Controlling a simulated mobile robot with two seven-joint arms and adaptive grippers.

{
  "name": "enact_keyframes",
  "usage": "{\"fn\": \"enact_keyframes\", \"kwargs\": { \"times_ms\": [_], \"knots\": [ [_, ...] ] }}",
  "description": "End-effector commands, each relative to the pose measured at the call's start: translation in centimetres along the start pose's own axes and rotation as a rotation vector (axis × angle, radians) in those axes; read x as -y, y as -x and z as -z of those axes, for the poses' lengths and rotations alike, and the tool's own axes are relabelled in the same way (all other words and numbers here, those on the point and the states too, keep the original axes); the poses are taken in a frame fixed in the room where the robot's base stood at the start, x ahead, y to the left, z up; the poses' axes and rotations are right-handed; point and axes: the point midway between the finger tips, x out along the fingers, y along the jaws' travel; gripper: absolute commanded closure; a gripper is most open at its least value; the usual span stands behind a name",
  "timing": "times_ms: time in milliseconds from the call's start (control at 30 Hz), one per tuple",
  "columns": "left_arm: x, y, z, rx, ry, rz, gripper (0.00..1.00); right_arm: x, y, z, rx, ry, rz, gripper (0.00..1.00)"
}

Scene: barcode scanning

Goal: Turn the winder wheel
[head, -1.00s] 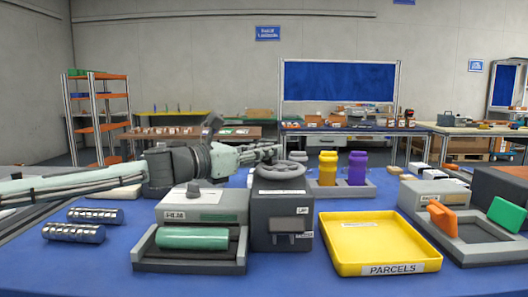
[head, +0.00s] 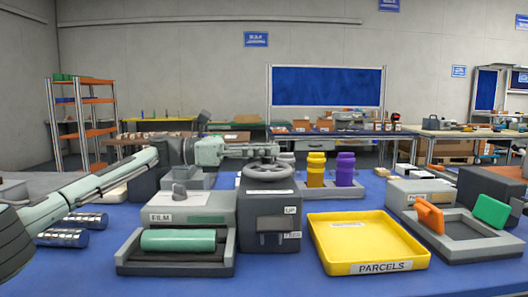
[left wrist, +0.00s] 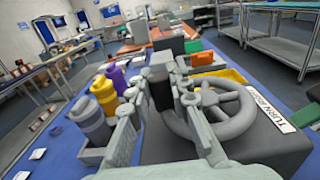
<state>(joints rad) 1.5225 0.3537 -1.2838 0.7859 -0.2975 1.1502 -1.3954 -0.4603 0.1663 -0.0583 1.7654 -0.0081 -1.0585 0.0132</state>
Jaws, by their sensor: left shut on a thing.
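The grey winder wheel (head: 268,174) lies flat on top of a dark grey box (head: 255,212) with a small panel and labels on its front. In the left wrist view the wheel (left wrist: 238,128) shows its rim, spokes and hub, beside a white label starting with "TURN". My left gripper (head: 268,151) reaches in from the left, at the wheel's far side. In the left wrist view its two fingers (left wrist: 160,125) straddle the near-left part of the rim, and it is shut on the wheel. The exact contact is partly hidden by the fingers. My right gripper is not in view.
Left of the winder stands the FILM unit (head: 190,207) with a green roll (head: 178,240). A yellow PARCELS tray (head: 375,267) is on the right.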

Motion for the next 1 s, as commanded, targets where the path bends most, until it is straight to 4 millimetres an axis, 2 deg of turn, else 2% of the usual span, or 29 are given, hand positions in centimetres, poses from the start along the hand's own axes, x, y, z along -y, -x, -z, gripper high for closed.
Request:
{"fn": "enact_keyframes", "kwargs": {
  "times_ms": [500,533,700,1000],
  "knots": [
    [-0.01,-0.1,-0.15,0.002,-0.001,0.014,1.0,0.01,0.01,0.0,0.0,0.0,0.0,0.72],
    [0.0,-0.1,-0.15,0.003,-0.001,0.014,0.79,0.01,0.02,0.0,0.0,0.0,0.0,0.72],
    [0.0,-0.09,-0.12,0.002,-0.001,0.015,0.6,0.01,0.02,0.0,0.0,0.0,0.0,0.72],
    [-0.03,0.13,-0.07,0.001,-0.001,0.014,0.6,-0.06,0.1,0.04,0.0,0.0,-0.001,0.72]
  ]
}}
